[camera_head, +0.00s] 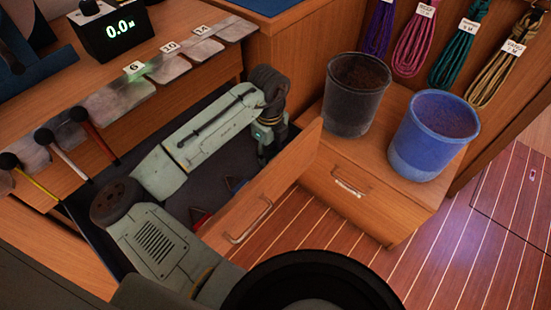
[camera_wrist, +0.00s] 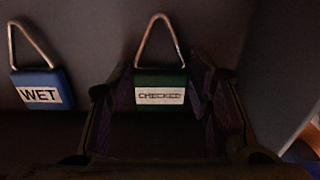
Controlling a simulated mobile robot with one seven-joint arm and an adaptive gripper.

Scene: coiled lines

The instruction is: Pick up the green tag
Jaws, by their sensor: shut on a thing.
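The green tag (camera_wrist: 161,79) has a white label reading CHECKED and a metal loop above it. In the wrist view it sits between the two finger pads of my gripper (camera_wrist: 163,90), which touch its sides; my gripper is shut on it. In the head view my gripper (camera_head: 264,146) reaches down into the far right end of the open drawer (camera_head: 262,196). Its fingertips and the green tag are hidden there.
A blue WET tag (camera_wrist: 40,90) lies left of the green one; it also shows in the head view (camera_head: 236,184), near a red tag (camera_head: 199,217). A dark bin (camera_head: 356,95) and a blue bin (camera_head: 432,135) stand on a cabinet (camera_head: 365,192) right of the drawer.

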